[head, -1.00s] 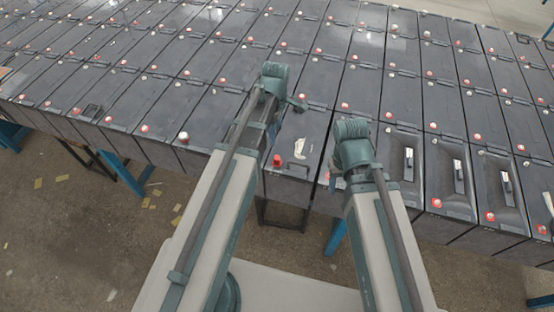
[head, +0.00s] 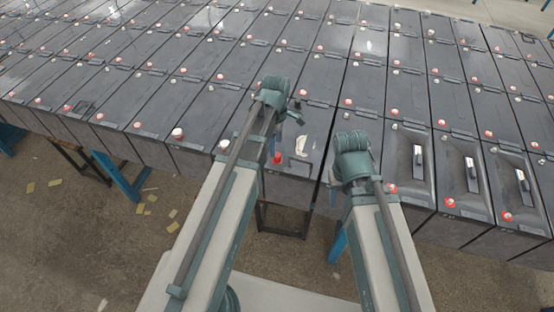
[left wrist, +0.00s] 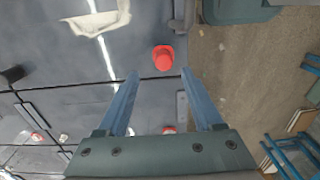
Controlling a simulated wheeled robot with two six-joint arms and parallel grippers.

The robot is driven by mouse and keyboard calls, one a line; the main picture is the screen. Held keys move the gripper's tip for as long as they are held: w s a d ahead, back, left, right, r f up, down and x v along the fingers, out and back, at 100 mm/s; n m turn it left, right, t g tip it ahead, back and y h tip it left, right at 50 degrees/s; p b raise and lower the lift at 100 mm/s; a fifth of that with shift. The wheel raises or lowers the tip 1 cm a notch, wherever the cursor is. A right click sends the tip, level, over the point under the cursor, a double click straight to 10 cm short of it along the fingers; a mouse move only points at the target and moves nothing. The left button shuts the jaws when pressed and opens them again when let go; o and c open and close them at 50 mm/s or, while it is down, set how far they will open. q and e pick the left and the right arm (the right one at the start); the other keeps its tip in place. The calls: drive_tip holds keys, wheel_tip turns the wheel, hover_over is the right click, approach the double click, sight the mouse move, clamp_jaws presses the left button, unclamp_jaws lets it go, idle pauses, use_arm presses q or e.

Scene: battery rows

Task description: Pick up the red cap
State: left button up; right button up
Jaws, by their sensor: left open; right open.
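The red cap (head: 277,158) stands upright on the front edge of a dark battery top, just right of my left forearm in the head view. In the left wrist view the red cap (left wrist: 163,57) shows just beyond the fingertips, between their lines. My left gripper (left wrist: 160,75) is open and empty, with the cap apart from both fingers. In the head view only a small part of the left gripper (head: 297,118) shows past the wrist. My right arm ends right of the cap, and its gripper fingers are hidden behind the wrist.
A white cap (head: 178,132) stands farther left on the front row. Batteries with upright grey handles (head: 471,174) stand at the right. Floor is open in front.

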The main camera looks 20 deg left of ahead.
sight(277, 157)
use_arm(q)
drive_tip(key=shift+s+d+f+b, duration=0.15)
drive_tip(key=shift+f+b, duration=1.2)
drive_tip(key=shift+s+d+f+b, duration=0.15)
drive_tip(key=shift+f+b, duration=1.15)
drive_tip(key=shift+r, duration=0.1)
clamp_jaws()
